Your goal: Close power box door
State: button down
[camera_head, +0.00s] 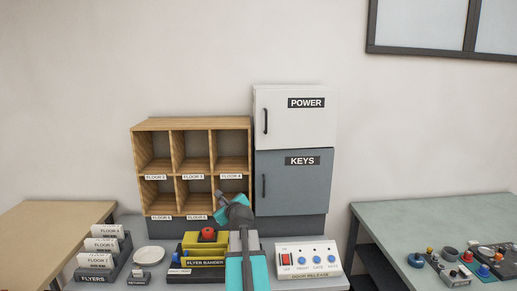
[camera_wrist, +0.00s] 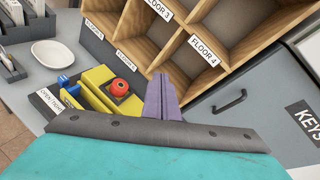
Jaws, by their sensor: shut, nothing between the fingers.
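The white power box door (camera_head: 294,125), labelled POWER, sits flush in its frame at the top of the cabinet, with a dark vertical handle on its left side. It looks shut; I cannot tell whether it is latched. Below it is the grey keys door (camera_head: 300,186), also flush; its handle shows in the wrist view (camera_wrist: 230,101). My gripper (camera_head: 219,193) is in front of the lower shelf compartments, left of and below the power door and apart from it. In the wrist view my gripper's fingers (camera_wrist: 161,92) are together and hold nothing.
The wooden mail shelf (camera_head: 191,122) stands left of the cabinet. The yellow flyer bander (camera_head: 204,250) and the door release panel (camera_head: 307,260) are on the bench below. A white dish (camera_head: 149,257) and flyer rack (camera_head: 104,262) stand left. A side table (camera_head: 440,220) is at right.

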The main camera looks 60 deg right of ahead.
aim_at(257, 143)
jog(key=s+d+r+m+h, duration=0.2)
jog(key=s+d+r+m, duration=0.2)
jog(key=r, duration=0.5)
jog(key=s+d+r+m+h, duration=0.3)
jog(key=s+d+r, duration=0.3)
jog(key=s+r, duration=0.2)
notch_tip(257, 143, up, 2)
jog(key=shift+r+m, duration=0.2)
jog(key=shift+m, duration=0.4)
jog(key=shift+r+p+x, duration=0.1)
jog(key=shift+p+x, duration=0.8)
jog(key=shift+x, duration=2.55)
jog(key=shift+r+p+x, duration=0.15)
jog(key=shift+p+x, duration=0.75)
jog(key=shift+x, duration=2.6)
jog(key=shift+w+d, duration=0.1)
